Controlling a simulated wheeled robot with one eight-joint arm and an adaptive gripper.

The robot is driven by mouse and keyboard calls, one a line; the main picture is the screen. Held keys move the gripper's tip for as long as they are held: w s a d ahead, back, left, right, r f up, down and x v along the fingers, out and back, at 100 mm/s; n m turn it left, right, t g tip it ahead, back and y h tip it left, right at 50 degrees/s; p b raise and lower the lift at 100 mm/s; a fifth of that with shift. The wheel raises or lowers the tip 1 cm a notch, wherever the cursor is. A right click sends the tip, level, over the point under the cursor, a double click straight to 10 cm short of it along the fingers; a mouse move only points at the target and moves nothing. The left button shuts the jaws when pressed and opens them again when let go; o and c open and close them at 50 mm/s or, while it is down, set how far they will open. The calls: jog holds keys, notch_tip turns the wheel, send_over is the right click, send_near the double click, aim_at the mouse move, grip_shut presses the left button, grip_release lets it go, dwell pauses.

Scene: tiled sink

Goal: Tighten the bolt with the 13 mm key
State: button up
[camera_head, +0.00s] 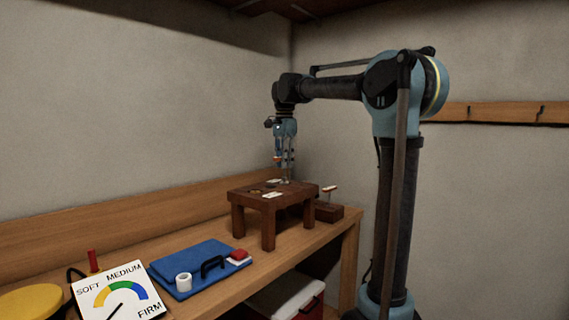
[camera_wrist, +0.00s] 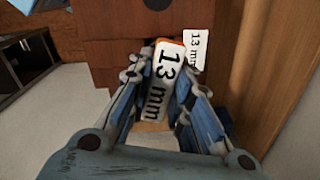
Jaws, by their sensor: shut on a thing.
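My gripper (camera_head: 284,164) is over the small dark wooden stand (camera_head: 268,203) on the bench. In the wrist view my gripper (camera_wrist: 162,100) is shut on a key with a white label reading "13 mm" (camera_wrist: 162,85) and an orange end. A second white "13 mm" label (camera_wrist: 197,48) lies on the wood just beyond it. A dark round spot (camera_wrist: 157,4) shows at the top edge, and I cannot tell whether it is a bolt. In the head view the bolt is too small to make out, and I cannot tell whether the key touches it.
A dial card marked SOFT, MEDIUM, FIRM (camera_head: 115,290), a blue case (camera_head: 205,270), a white roll (camera_head: 184,282) and a yellow round thing (camera_head: 30,302) are at front left. Walls enclose the corner.

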jog(key=shift+m, duration=1.1)
jog(key=o, duration=1.1)
jog(key=shift+r, duration=0.1)
jog(key=shift+r, duration=3.4)
